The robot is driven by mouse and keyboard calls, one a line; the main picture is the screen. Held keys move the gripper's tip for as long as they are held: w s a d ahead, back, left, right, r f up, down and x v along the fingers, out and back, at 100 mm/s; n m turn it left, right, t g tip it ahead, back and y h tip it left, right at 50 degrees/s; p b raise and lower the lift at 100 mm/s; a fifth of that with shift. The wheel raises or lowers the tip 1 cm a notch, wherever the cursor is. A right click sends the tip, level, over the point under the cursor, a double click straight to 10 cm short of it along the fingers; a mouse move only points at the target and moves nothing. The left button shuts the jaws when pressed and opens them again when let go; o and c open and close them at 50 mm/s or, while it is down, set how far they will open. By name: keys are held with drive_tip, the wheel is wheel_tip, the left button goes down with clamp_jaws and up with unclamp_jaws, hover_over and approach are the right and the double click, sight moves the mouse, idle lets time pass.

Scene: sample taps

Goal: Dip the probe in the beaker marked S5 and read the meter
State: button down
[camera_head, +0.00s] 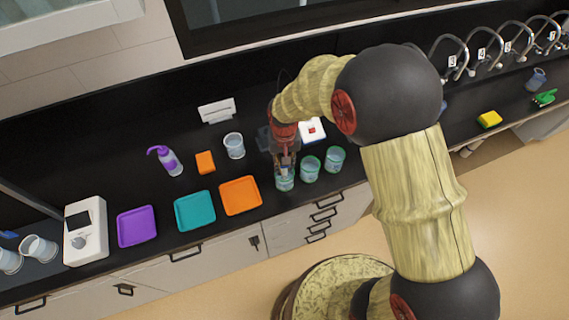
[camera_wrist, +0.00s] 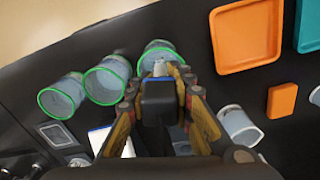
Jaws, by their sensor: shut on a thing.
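Three clear beakers with green rims stand in a row near the counter's front edge: a left one (camera_head: 284,184), a middle one (camera_head: 309,168) and a right one (camera_head: 335,158). Their marks are too small to read. My gripper (camera_head: 285,163) is over the left beaker, shut on the dark probe (camera_wrist: 158,97). The probe's pale tip (camera_wrist: 160,68) shows at this beaker's mouth in the wrist view; I cannot tell how deep it is. A white device with a red patch (camera_head: 312,130), partly hidden behind my arm, may be the meter; no reading is legible.
Orange (camera_head: 240,195), teal (camera_head: 195,211) and purple (camera_head: 137,226) trays lie to the left. A white device with a dark screen (camera_head: 86,232) stands farther left. A clear beaker (camera_head: 234,146), an orange block (camera_head: 205,162) and a purple wash bottle (camera_head: 168,161) stand behind the trays.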

drive_tip(key=shift+f+b, duration=0.7)
drive_tip(key=shift+f, duration=0.5)
idle(6.8)
